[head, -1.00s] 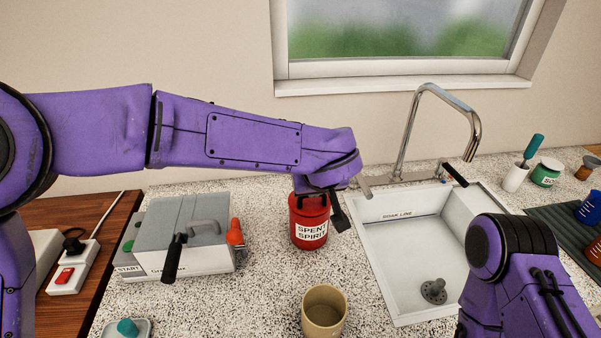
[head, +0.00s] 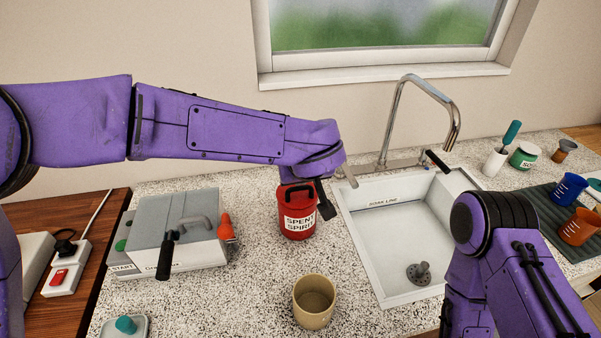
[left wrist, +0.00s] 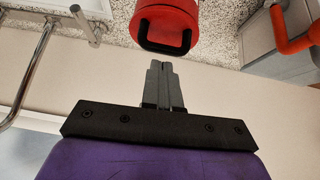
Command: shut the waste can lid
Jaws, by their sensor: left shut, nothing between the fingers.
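The waste can is the red can labelled SPENT SPIRIT (head: 298,222), upright on the speckled counter left of the sink. Its red lid (left wrist: 165,22) with a dark handle loop shows from above in the left wrist view. The lid appears to cover the can's mouth, but I cannot tell whether it is fully down. My left gripper (left wrist: 157,66) is shut and empty, its fingertips close to the handle side of the lid.
A beige cup (head: 314,304) stands in front of the can. A grey-lidded box (head: 175,262) with an orange-red knob (head: 225,226) is to the left. The sink (head: 350,225) and tap (head: 398,112) are to the right. Bare counter lies between box and cup.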

